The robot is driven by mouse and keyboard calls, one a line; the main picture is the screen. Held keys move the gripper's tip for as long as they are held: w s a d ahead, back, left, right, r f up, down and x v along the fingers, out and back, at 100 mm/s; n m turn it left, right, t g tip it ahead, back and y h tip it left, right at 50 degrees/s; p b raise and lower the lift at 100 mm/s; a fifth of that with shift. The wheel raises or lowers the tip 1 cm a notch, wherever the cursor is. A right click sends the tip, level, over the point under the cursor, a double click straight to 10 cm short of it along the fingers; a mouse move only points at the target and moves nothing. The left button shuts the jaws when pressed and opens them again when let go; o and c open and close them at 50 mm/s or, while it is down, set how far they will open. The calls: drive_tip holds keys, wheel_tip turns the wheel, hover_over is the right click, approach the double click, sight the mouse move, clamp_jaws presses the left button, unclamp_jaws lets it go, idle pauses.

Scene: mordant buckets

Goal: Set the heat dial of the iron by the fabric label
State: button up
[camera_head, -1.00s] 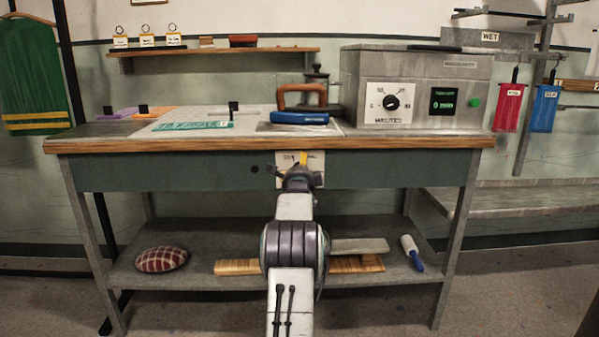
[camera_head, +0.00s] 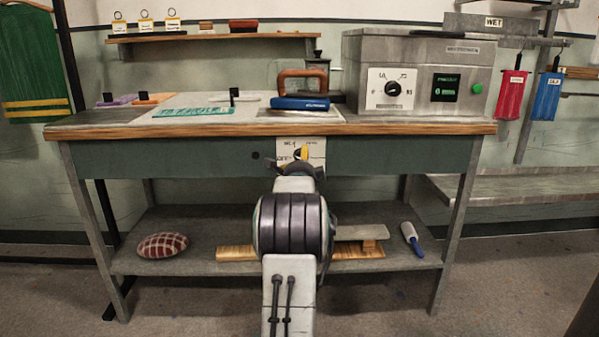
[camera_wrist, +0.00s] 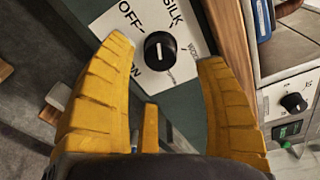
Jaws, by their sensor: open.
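The heat dial is a black knob (camera_wrist: 160,51) on a white plate in the wrist view, marked OFF and SILK, with further words partly hidden. A white line on the knob runs nearly upright in the picture; which end points is unclear. The plate (camera_head: 315,148) is on the table's front, below the iron. My gripper (camera_wrist: 165,54) is open and empty, its yellow fingers to either side of the knob in the picture; no contact is visible. The iron (camera_head: 300,103) is blue with a brown handle. A teal cloth (camera_head: 194,111) with pale markings lies left of it; I cannot read a label.
A grey metal box (camera_head: 420,75) with a minutes dial (camera_head: 391,88) and a green button stands right of the iron. The wooden table edge (camera_head: 200,131) juts above the plate. A lower shelf (camera_head: 205,225) holds a checked cushion (camera_head: 162,245) and boards. Red and blue tags hang at right.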

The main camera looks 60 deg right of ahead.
drive_tip(key=shift+v, duration=2.7)
